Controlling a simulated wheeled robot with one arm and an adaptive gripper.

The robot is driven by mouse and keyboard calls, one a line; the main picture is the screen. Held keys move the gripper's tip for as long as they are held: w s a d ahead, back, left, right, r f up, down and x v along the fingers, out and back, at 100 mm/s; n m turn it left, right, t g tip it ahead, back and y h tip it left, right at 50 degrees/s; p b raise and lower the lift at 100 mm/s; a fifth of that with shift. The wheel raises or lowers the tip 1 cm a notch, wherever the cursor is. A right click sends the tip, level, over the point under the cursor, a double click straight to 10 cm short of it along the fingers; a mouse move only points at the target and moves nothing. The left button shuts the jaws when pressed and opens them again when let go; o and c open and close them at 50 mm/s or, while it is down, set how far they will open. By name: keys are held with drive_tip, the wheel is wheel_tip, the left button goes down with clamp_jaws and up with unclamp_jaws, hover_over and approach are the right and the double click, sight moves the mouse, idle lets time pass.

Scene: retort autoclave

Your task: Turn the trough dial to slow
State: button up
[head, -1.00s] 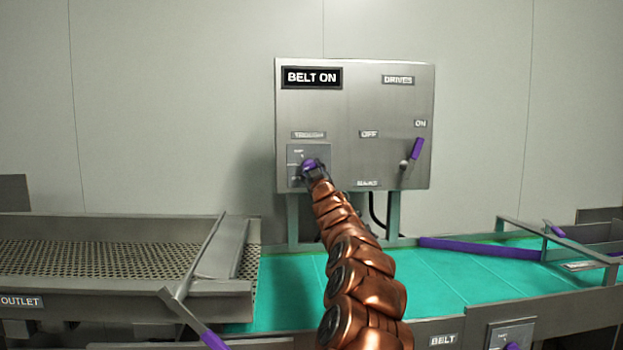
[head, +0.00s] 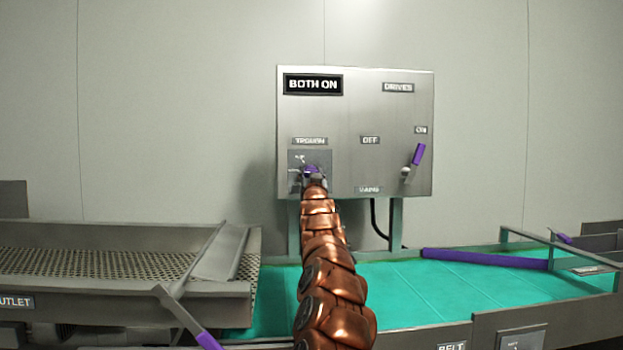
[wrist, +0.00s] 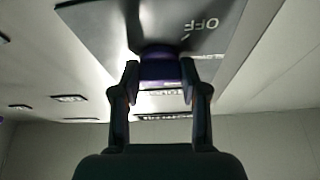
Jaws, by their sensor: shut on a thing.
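The trough dial (head: 312,170) is a purple knob on a small plate under the TROUGH label (head: 310,141), at the lower left of the steel control panel (head: 355,110). My gripper (head: 313,179) is at the dial and shut on it. In the wrist view, the two fingers of my gripper (wrist: 160,82) sit on either side of the purple dial (wrist: 160,66), and an OFF mark (wrist: 201,25) shows on its plate. The display (head: 313,84) reads BOTH ON. The dial's pointer and the slow mark cannot be made out.
A purple-handled lever (head: 417,155) stands at the panel's right, tilted up near its ON label (head: 421,130). Below are a green belt (head: 450,282) with a purple bar (head: 485,258) and a perforated trough (head: 100,262) at left.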

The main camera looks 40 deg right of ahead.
drive_tip(key=shift+r, duration=0.1)
drive_tip(key=o, duration=1.1)
drive_tip(key=shift+o, duration=0.2)
drive_tip(key=shift+s+a, duration=0.1)
